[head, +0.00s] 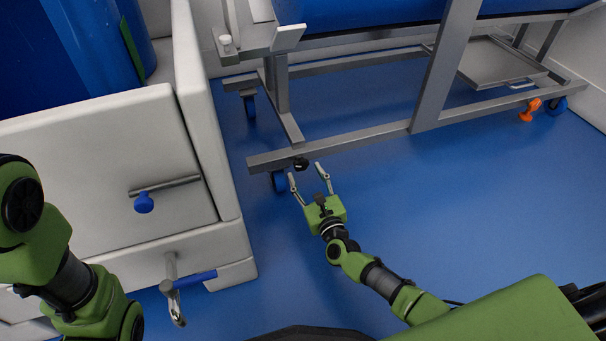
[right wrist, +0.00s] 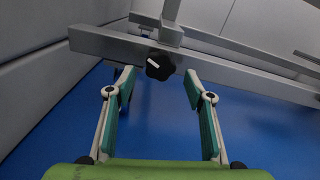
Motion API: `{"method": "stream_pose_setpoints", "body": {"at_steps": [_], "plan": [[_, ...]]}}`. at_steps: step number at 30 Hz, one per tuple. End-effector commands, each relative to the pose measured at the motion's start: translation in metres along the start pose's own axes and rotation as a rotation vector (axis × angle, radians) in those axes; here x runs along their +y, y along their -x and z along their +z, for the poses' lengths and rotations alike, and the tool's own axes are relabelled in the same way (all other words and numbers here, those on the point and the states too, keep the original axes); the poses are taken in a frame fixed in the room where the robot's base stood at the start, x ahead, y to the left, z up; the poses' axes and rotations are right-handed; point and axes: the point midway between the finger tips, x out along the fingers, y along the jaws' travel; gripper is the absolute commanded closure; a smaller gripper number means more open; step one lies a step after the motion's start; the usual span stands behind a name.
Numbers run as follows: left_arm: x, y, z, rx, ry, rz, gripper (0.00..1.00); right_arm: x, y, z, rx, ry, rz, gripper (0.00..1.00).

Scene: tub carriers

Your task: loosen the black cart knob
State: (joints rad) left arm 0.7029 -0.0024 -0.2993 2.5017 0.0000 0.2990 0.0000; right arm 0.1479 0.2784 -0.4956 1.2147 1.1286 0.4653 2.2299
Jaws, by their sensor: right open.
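The black cart knob (head: 300,164) sits on the side of the grey cart's lower rail, near the rail's left end. In the right wrist view the knob (right wrist: 160,66) is a lobed black disc with a white mark on its face. My right gripper (head: 308,170) is open, its two fingers pointing at the knob. In the right wrist view the fingers (right wrist: 158,80) stand apart, with the knob ahead between the tips and nothing held. My left arm shows at the left edge; its gripper is out of view.
The grey metal cart frame (head: 345,145) carries a blue tub and rolls on blue castors (head: 279,181). An orange knob or pedal (head: 530,109) is at its far right. A white cabinet (head: 95,165) with a blue knob and blue-handled lever stands left. The blue floor (head: 430,210) is clear.

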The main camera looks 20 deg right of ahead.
Motion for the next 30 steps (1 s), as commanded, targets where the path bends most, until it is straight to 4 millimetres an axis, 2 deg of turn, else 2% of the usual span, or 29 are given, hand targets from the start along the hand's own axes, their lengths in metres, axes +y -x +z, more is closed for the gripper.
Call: {"method": "stream_pose_setpoints", "body": {"at_steps": [1,6,17,21,22,30], "plan": [[0.002,0.006,-0.003,0.001,0.000,0.000,0.60,0.001,-0.009,-0.002,-0.003,0.000,-0.001,0.52],[0.003,0.012,-0.004,0.000,0.000,0.001,0.60,0.001,-0.026,-0.002,0.000,0.000,0.000,0.52],[0.004,0.013,-0.004,-0.002,0.000,0.004,0.60,0.000,-0.030,0.000,0.000,0.000,0.000,0.52],[0.004,0.013,-0.003,-0.003,0.000,0.004,0.60,0.000,-0.030,0.000,0.000,0.000,0.000,0.85],[0.004,0.013,-0.003,-0.003,0.000,0.004,0.60,0.000,-0.030,0.000,0.000,0.000,0.000,0.90],[0.003,0.014,-0.002,-0.006,0.000,0.004,0.60,0.000,-0.030,0.000,0.000,0.011,-0.001,0.90]]}}
